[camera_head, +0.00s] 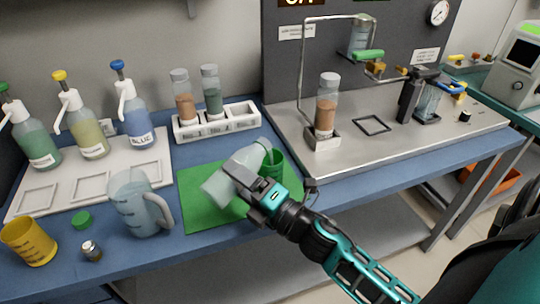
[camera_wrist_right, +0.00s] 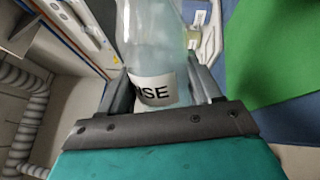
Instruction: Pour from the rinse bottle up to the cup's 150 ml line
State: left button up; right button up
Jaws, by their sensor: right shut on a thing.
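The rinse bottle (camera_head: 222,186) is pale and translucent. It lies tilted in my right gripper (camera_head: 245,178), with its wide end to the lower left and its narrower end to the upper right, by the green cup (camera_head: 276,164). The bottle also shows in the right wrist view (camera_wrist_right: 155,45), between the fingers, with a label partly reading "NSE". The green cup stands on the green mat (camera_head: 200,212), partly hidden by the bottle and gripper. Its 150 ml line and its contents cannot be made out. My left gripper is out of view.
A clear jug (camera_head: 135,205) stands left of the mat, with a yellow cup (camera_head: 28,242), a green cap (camera_head: 82,219) and a small metal weight (camera_head: 91,251) nearby. Pump bottles (camera_head: 84,130) and a white rack (camera_head: 218,124) stand behind. A metal rig tray (camera_head: 350,155) is at right.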

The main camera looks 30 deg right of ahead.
jog(key=shift+d+r+m+p, duration=0.1)
jog(key=shift+r+m+p, duration=0.7)
jog(key=shift+p, duration=0.15)
dwell(1.7)
